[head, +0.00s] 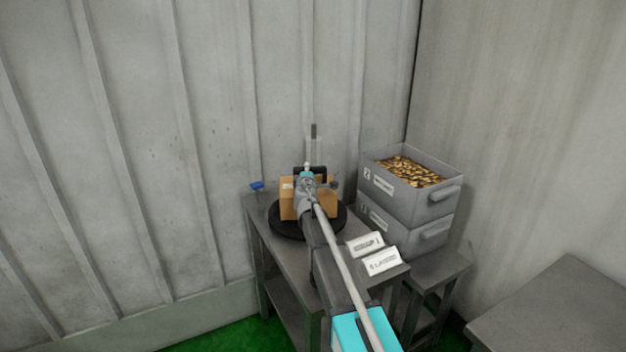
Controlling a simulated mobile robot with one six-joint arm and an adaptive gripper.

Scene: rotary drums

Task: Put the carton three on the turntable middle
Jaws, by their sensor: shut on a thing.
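A brown cardboard carton (289,208) with a small white label is at the black round turntable (283,232) on the grey table. I cannot read a number on it. It appears over the disc's middle, but whether it rests on the disc or hangs just above cannot be told. My gripper (317,182) is at the carton's top, shut on it.
Two stacked grey bins (432,206) stand right of the table, the upper one filled with small brown pieces. White label cards (382,262) are at the table's front right. A blue item (257,186) is at the back left. Another grey table (560,310) is at lower right.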

